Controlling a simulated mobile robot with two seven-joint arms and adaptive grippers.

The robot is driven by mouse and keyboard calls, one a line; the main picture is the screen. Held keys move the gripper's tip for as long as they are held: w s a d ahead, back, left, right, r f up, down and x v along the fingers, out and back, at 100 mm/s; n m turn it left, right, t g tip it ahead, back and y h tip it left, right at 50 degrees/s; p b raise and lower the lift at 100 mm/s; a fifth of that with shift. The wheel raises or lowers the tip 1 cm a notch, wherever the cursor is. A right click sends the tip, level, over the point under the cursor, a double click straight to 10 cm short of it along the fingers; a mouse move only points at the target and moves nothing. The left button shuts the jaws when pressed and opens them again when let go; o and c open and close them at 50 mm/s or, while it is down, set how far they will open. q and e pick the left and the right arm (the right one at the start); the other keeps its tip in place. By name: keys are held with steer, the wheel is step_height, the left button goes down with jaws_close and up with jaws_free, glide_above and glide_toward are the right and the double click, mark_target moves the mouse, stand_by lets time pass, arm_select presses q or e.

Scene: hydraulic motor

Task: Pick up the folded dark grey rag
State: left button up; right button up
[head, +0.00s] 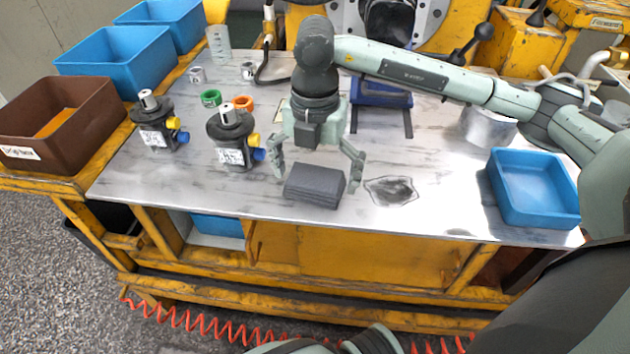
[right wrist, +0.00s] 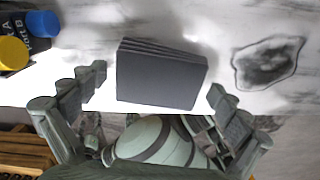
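The folded dark grey rag (head: 315,186) lies near the front edge of the metal workbench, as a flat layered block. In the right wrist view the rag (right wrist: 160,75) sits between and beyond the fingertips. My right gripper (head: 318,170) is open above the rag, with one finger on each side of it. Its spread fingers also show in the right wrist view (right wrist: 160,92), with nothing between them in their grip. I cannot tell from these views whether a finger touches the rag. Part of my left arm shows at the bottom of the head view; its gripper is not visible.
Two black motors (head: 233,137) (head: 157,122) with yellow and blue caps stand left of the rag. A dark stain (head: 391,190) marks the bench to its right. A blue tray (head: 535,187) stands at the right. A brown bin (head: 62,122) and blue bins (head: 122,58) stand left.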

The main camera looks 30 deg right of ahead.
mark_target(316, 177)
steer(key=c, duration=1)
steer(key=shift+r, duration=0.1)
step_height(316, 177, up, 10)
steer(key=shift+f, duration=0.1)
steer(key=o, duration=0.5)
steer(key=shift+c, duration=0.2)
steer(key=c, duration=0.3)
steer(key=shift+d, duration=0.1)
